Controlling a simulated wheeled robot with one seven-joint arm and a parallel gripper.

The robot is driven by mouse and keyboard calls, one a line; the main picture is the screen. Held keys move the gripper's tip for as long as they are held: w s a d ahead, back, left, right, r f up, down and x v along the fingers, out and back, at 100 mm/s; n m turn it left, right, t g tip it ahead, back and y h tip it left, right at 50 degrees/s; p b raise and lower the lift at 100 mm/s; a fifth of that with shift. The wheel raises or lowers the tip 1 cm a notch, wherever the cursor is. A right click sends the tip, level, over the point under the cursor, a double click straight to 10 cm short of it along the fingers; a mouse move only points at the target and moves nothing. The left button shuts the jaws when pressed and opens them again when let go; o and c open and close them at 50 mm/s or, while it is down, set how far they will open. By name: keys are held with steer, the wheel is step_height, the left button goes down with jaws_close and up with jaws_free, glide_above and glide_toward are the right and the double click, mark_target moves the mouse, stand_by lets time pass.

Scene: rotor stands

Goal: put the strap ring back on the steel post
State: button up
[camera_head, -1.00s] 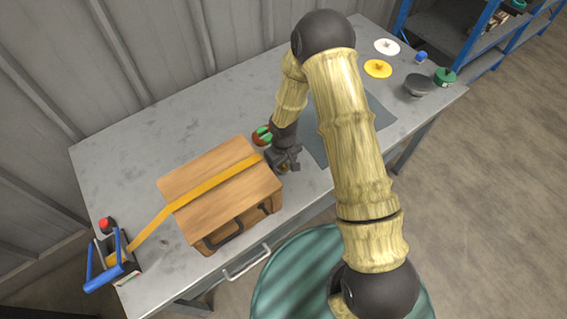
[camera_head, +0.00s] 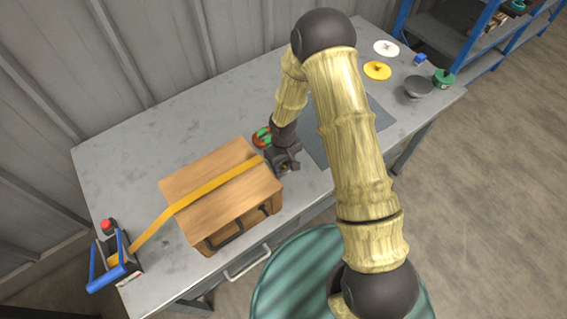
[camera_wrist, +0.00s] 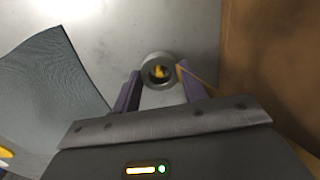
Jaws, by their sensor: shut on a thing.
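My gripper (camera_head: 284,167) is low over the bench, at the right end of the wooden box. In the wrist view its two fingers stand either side of a round grey ring (camera_wrist: 147,74) and are shut on it. A yellow thing shows inside the ring's dark hole; I cannot tell whether it is the top of the steel post. The orange strap (camera_head: 209,187) crosses the box top and ends at my gripper. In the head view, my gripper mostly hides the ring and any post.
The wooden box (camera_head: 215,215) stands close to my gripper. A blue-handled ratchet (camera_head: 107,268) and a red button (camera_head: 107,225) are at the left. A green and orange round thing (camera_head: 261,137) sits behind my gripper. A grey mat (camera_head: 314,147) lies to its right.

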steer(key=shift+r+p, duration=1.6)
steer(key=shift+r, duration=0.75)
steer(key=d+m, duration=0.2)
steer(key=d, duration=0.2)
steer(key=w+d+m, duration=0.1)
steer(key=d+m, duration=0.1)
steer(key=d, duration=0.3)
steer(key=w+d+f+m, duration=0.1)
steer(key=d+m, duration=0.1)
steer(key=d, duration=0.2)
steer(key=shift+d+f+m, duration=0.1)
steer(key=shift+d+m, duration=0.25)
steer(key=shift+m, duration=0.05)
